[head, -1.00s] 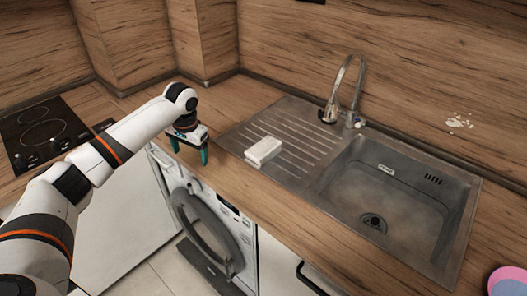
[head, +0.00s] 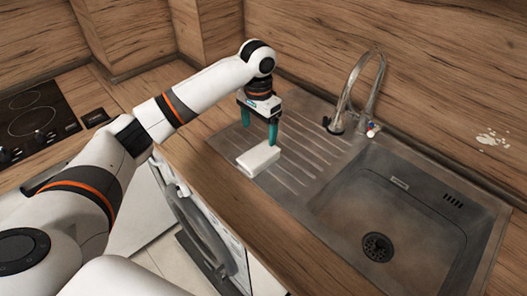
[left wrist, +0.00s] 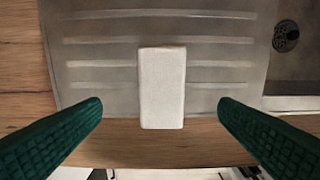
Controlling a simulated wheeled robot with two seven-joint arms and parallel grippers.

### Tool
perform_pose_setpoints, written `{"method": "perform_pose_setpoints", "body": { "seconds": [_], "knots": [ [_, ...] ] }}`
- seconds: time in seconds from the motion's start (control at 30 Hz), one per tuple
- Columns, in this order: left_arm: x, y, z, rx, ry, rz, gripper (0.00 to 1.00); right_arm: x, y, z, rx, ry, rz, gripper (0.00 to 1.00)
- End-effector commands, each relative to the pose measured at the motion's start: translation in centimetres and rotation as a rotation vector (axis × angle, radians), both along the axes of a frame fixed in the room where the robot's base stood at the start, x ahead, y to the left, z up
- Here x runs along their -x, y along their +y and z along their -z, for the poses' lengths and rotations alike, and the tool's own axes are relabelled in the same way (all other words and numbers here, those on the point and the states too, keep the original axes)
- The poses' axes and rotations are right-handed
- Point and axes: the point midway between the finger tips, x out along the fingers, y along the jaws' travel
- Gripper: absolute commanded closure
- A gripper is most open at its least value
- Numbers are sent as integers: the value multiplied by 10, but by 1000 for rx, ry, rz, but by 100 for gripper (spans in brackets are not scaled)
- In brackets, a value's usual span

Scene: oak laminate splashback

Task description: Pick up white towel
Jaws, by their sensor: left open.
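The white towel (head: 258,159) is a small folded block lying on the ribbed drainboard of the sink, near its front left edge. In the left wrist view the towel (left wrist: 162,88) sits upright in the picture, centred between the two fingers. My left gripper (head: 259,137) is open, with its green fingers pointing down above and just behind the towel in the head view. In the left wrist view the fingertips (left wrist: 160,105) are wide apart, one on each side of the towel, with clear gaps. The right gripper is not in view.
The steel sink (head: 321,205) has its basin to the right of the drainboard. A tall faucet (head: 359,95) stands behind it. A black cooktop (head: 35,120) is at the left. A washing machine (head: 205,230) sits under the wooden counter (head: 195,147).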

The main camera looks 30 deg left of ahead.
Motion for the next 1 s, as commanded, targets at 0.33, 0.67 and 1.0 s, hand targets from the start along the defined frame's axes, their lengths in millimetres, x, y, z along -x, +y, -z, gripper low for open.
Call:
{"method": "perform_pose_setpoints", "body": {
  "seconds": [0.33, 0.67, 1.0],
  "knots": [
    [0, 1, 48, -2, 2, -1, 16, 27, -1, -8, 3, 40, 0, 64],
    [0, -2, 88, -2, 3, -1, 16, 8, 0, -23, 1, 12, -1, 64],
    [0, -1, 102, -2, -1, -1, 16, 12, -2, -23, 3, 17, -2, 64]
  ]
}}
